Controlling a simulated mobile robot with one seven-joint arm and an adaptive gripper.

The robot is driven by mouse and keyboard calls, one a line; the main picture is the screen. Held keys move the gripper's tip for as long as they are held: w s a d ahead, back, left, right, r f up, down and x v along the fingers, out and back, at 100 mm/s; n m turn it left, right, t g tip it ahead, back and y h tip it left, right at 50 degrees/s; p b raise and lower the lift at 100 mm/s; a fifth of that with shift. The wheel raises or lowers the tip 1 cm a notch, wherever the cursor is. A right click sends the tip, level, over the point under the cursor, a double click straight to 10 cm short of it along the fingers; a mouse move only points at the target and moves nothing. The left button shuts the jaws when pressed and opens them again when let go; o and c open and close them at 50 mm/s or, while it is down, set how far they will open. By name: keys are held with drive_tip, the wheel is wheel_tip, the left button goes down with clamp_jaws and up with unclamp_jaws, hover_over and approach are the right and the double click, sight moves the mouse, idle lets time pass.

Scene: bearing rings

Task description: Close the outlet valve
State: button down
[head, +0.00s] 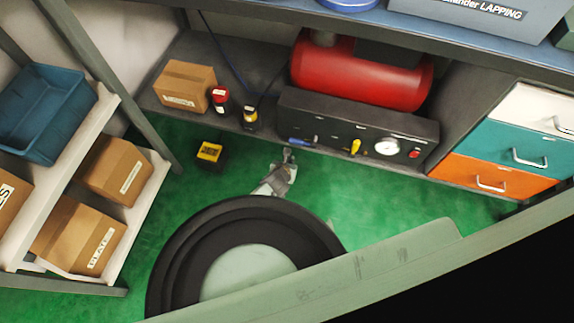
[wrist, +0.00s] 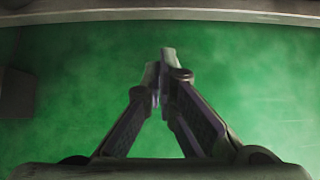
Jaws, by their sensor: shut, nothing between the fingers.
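The dark panel (head: 345,122) under a red tank carries a blue lever (head: 302,141) on its left and a yellow lever (head: 355,147) near its middle. I cannot tell from labels which lever is the outlet valve. The blue lever lies roughly sideways; the yellow one looks tilted. My gripper (head: 287,157) is in front of the panel's left part, close below the blue lever in the picture. In the wrist view my gripper (wrist: 160,78) is shut and empty, its tips together over green floor. No lever shows in the wrist view.
A round gauge (head: 387,147) and a red button (head: 414,154) sit right of the yellow lever. Two small bottles, a cardboard box (head: 184,85) and a yellow-black item (head: 209,152) are to the left. Drawers (head: 495,172) stand right. The green floor before the panel is clear.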

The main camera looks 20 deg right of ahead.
sight(303, 143)
drive_tip(key=shift+w+d+r+p, duration=0.3)
drive_tip(key=shift+w+d, duration=0.3)
drive_tip(key=shift+w, duration=0.25)
drive_tip(key=shift+w+d+r+p, duration=0.25)
drive_tip(key=shift+w+d, duration=0.35)
drive_tip(key=shift+w, duration=0.25)
drive_tip(key=shift+a+r, duration=0.15)
drive_tip(key=shift+r, duration=0.05)
